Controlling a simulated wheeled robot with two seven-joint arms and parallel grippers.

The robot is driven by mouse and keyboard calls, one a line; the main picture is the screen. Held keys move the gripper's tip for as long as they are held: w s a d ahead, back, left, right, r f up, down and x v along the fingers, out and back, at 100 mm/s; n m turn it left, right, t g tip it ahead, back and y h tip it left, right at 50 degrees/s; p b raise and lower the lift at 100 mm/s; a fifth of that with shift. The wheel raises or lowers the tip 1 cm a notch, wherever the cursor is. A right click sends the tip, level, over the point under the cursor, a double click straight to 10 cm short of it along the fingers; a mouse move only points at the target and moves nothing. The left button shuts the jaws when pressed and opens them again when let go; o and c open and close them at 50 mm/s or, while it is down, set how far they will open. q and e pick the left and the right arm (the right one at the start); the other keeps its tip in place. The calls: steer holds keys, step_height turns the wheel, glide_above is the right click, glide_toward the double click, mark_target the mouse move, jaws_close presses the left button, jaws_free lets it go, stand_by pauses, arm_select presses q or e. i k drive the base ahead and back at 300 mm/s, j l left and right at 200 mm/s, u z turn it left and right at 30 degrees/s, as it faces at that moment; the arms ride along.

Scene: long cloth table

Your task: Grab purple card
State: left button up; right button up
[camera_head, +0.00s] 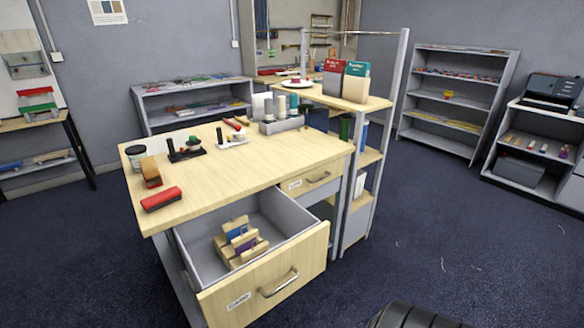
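A small purple card (247,245) sits in a light wooden holder (233,262) inside the open lower drawer (292,232) of the wooden desk. A blue card (236,233) stands just behind it in the same wooden pieces. The purple card is small and partly covered by the wood in front of it. Neither of my grippers shows in the head view, so their state is hidden. A dark rounded part at the bottom edge may be mine, but no fingers can be made out.
The desk top (235,170) holds a red stapler (161,199), a jar (135,157), and a grey organizer (282,125). A tall shelf rack (398,75) stands at the desk's right side.

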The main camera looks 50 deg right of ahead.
mark_target(242, 245)
steer(key=k+j+z, duration=0.1)
steer(key=z, duration=1.3)
